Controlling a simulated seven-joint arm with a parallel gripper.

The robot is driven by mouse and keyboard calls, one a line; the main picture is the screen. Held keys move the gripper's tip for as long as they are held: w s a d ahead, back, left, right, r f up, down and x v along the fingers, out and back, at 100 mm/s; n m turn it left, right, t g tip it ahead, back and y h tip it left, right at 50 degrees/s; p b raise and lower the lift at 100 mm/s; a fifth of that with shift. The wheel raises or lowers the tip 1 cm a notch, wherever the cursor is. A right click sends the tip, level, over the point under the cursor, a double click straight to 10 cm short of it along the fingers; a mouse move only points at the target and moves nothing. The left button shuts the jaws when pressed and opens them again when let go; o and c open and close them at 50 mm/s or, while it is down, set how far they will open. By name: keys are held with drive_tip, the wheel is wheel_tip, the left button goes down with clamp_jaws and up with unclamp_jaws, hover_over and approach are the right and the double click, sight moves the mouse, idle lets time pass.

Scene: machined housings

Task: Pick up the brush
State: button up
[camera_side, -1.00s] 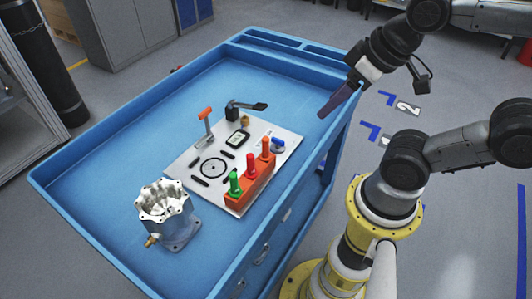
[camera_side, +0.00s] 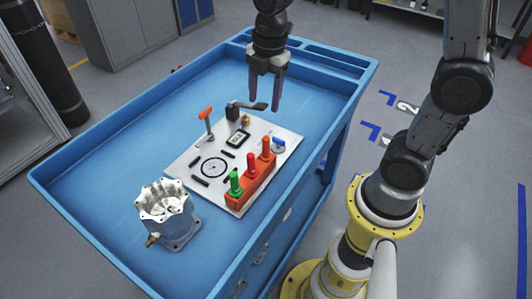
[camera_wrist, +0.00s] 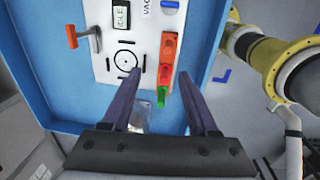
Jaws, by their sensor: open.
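My gripper (camera_side: 263,108) is open and empty, pointing down above the far part of the blue cart. Its two fingers also show in the wrist view (camera_wrist: 160,75). The rack (camera_wrist: 168,63) lies ahead of the fingertips in the wrist view. I cannot tell which of these, if any, is the brush; the lower ends are hidden in the rack.
A silver machined housing (camera_side: 165,205) stands at the cart's near left. An orange-topped lever (camera_side: 206,122), a black lever (camera_side: 246,106) and a small display (camera_side: 238,138) are on the board. The blue cart (camera_side: 110,147) has raised rims and bare space left of the board.

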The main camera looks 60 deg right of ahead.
drive_tip(key=g, duration=0.1)
hover_over(266, 156)
drive_tip(key=w, duration=0.1)
drive_tip(key=f, duration=1.1)
drive_tip(key=shift+d+f, duration=0.25)
drive_tip(key=shift+d, duration=0.15)
drive_tip(key=shift+s+f, duration=0.15)
drive_tip(key=shift+f, duration=1.25)
drive_tip(key=shift+s+f, duration=0.1)
drive_tip(key=shift+f, duration=1.3)
clamp_jaws()
